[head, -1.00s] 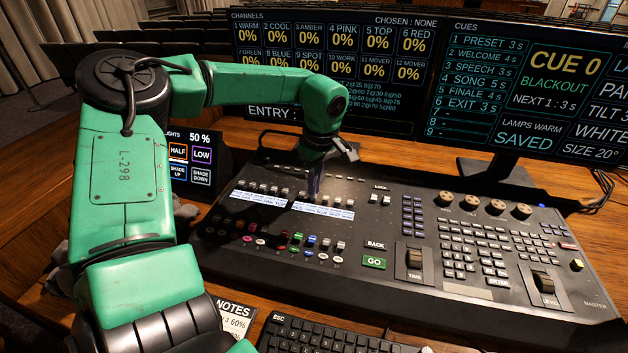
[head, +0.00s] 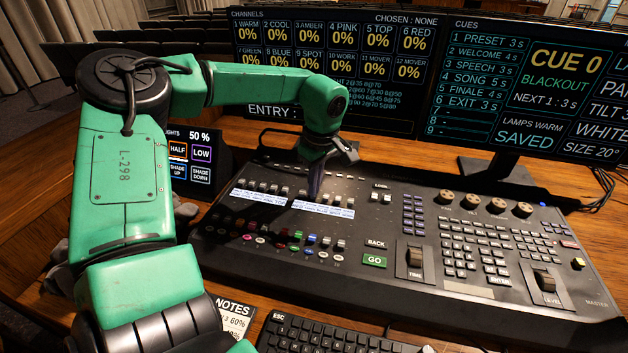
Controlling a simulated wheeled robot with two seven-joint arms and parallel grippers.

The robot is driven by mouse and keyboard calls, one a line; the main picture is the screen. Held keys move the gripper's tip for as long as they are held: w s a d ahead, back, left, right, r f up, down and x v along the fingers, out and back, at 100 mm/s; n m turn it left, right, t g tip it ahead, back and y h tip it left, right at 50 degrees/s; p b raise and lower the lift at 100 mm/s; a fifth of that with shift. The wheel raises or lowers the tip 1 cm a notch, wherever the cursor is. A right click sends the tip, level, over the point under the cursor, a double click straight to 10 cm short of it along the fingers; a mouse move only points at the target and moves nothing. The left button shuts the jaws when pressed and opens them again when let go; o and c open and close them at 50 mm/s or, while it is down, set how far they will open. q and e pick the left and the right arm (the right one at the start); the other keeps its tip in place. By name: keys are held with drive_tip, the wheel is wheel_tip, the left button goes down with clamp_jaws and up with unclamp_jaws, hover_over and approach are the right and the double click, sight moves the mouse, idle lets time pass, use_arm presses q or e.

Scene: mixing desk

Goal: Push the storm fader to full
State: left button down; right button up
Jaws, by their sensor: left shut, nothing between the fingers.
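The black mixing desk (head: 400,295) lies on the wooden table. Its upper fader row (head: 262,188) has small caps above two white label strips (head: 258,198). A lower row of coloured caps (head: 297,238) sits nearer me. The label writing is too small to read, so I cannot tell which fader is the storm one. My left gripper (head: 315,192) reaches down over the upper row, its fingers shut and empty, tips near the caps beside the right label strip. I cannot tell whether they touch a cap. My right gripper is not in view.
Two monitors stand behind the desk, the left one (head: 385,60) and the right one (head: 530,80). A small lights panel (head: 191,165) stands at the left. A keyboard (head: 330,335) and a notes sheet (head: 232,318) lie in front. GO (head: 374,261) and the level lever (head: 543,282) are further right.

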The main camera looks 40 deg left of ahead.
use_arm(q)
drive_tip(key=shift+w+a+f, duration=0.1)
drive_tip(key=shift+w+a, duration=0.2)
drive_tip(key=shift+w, duration=0.2)
drive_tip(key=shift+w+a, duration=0.25)
drive_tip(key=shift+w, duration=0.25)
drive_tip(key=shift+w+a, duration=0.35)
drive_tip(key=shift+w, duration=0.25)
drive_tip(key=shift+w+a, duration=0.25)
drive_tip(key=shift+w, duration=0.2)
drive_tip(key=shift+w+a, duration=0.3)
drive_tip(key=shift+w, duration=0.25)
drive_tip(key=shift+r+p, duration=1.7)
drive_tip(key=shift+r, duration=0.8)
